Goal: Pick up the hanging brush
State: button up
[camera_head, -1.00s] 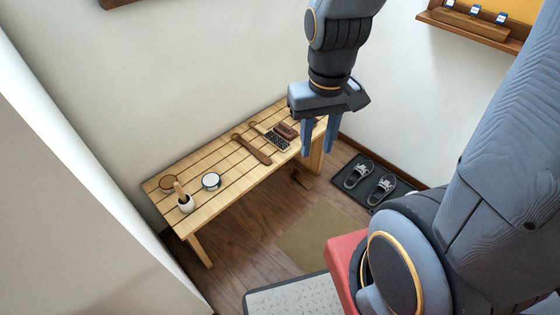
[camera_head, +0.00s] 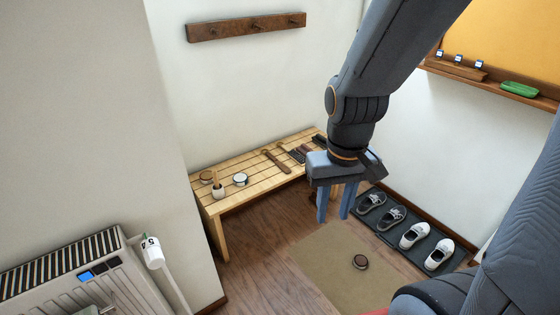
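No brush hangs in view; the wooden peg rail (camera_head: 247,27) on the wall is empty. On the slatted wooden bench (camera_head: 230,170) lies a long brown-handled item (camera_head: 275,160), perhaps a brush. Beside it, to the right, lies a dark bristly item (camera_head: 297,155), too small to identify surely. My gripper (camera_head: 335,203) points down in front of the bench's right end. Its two blue fingers are apart with nothing between them. The arm and gripper hide part of the bench's right end.
Shoes sit on a dark mat (camera_head: 455,265) at right. A radiator (camera_head: 90,275) stands lower left.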

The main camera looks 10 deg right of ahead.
aim_at(299, 159)
jog(key=u, duration=0.2)
jog(key=i, duration=1.65)
jog(key=z, duration=0.05)
